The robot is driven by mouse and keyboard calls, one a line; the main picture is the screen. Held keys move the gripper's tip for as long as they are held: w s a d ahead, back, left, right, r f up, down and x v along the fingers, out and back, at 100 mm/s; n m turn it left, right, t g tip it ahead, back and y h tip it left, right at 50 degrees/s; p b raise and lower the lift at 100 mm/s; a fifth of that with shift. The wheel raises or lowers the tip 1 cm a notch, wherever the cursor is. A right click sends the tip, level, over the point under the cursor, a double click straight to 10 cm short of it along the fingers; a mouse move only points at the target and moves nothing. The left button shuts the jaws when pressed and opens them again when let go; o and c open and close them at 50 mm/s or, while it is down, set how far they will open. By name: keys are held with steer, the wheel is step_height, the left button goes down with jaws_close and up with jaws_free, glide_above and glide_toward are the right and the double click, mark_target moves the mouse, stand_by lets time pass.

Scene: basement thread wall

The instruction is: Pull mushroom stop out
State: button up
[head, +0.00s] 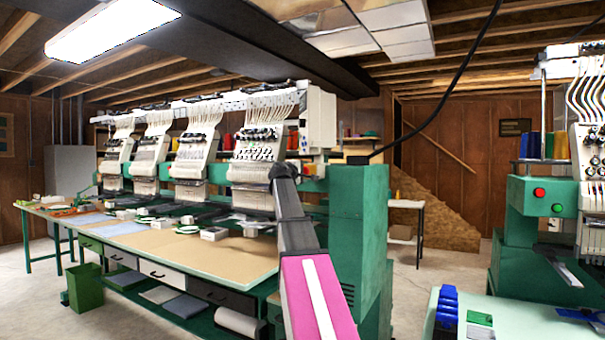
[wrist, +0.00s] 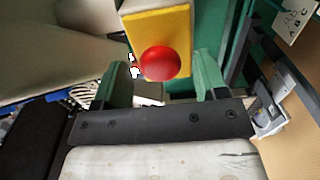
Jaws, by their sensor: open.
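The mushroom stop is a round red button (wrist: 159,62) on a yellow box (wrist: 183,22), in the upper middle of the wrist view. My gripper (wrist: 161,68) is open, with one green finger on each side of the button in the picture. Gaps show between the button and both fingers, and nothing is held. How far the fingertips are from the button in depth is hard to tell. In the head view my arm reaches towards the embroidery machine (head: 200,150), and I cannot make out the yellow box there.
The machine's long table (head: 230,252) holds small boxes and cloths. A green cabinet (head: 358,230) stands right of my arm. Another machine at the right has a red button (head: 539,193) above a green one. A green bin (head: 86,290) stands on the floor at left.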

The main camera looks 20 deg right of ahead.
jaws_close()
steer(key=shift+s+a, duration=0.35)
jaws_free()
steer(key=shift+a, duration=0.15)
steer(key=shift+s+a, duration=0.1)
steer(key=v, duration=1)
steer(key=shift+s+a, duration=0.2)
steer(key=shift+a, duration=0.15)
